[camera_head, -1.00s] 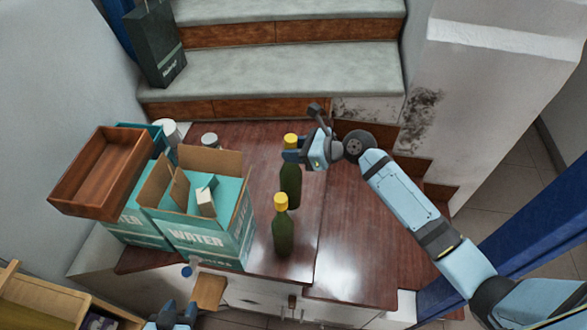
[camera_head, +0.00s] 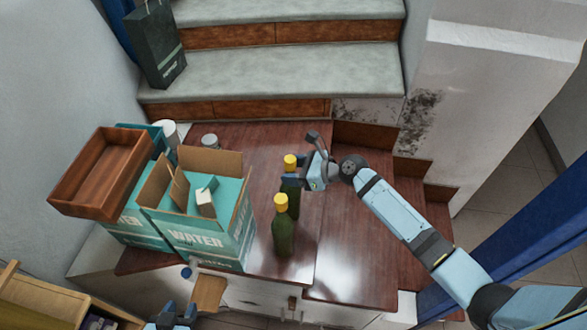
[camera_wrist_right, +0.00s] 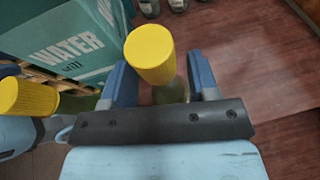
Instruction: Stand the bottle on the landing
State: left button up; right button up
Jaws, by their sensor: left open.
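A green bottle with a yellow cap (camera_head: 290,162) is upright at my right gripper (camera_head: 291,183), over the dark red wooden landing (camera_head: 335,245). In the right wrist view its cap (camera_wrist_right: 150,55) is between the two blue fingers (camera_wrist_right: 160,82), which are shut on the bottle below the cap. Its base is partly hidden, so contact with the landing is unclear. A second green bottle (camera_head: 283,235) stands upright in front of it; its cap shows in the right wrist view (camera_wrist_right: 28,97). My left gripper (camera_head: 173,312) is open and empty at the bottom edge.
Open WATER cartons (camera_head: 205,240) stand left of the bottles, with a brown tray (camera_head: 75,205) on top at the left. White and grey cans (camera_head: 210,141) stand behind. Grey-topped stairs (camera_head: 270,75) rise at the back, with a dark bag (camera_head: 157,50). The landing's right part is clear.

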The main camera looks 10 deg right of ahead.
jog(key=b+v, duration=0.1)
jog(key=v, duration=1.1)
jog(key=s+f+n+t+h, duration=0.2)
jog(key=s+f+n+h, duration=0.2)
jog(key=s+f+n, duration=0.3)
jog(key=s+a+f+n+t+h, duration=0.1)
jog(key=s+f+n+h, duration=0.3)
jog(key=s+f+n, duration=0.4)
jog(key=s+n, duration=0.6)
jog(key=n, duration=0.6)
jog(key=shift+a+t, duration=0.3)
jog(key=shift+t, duration=0.1)
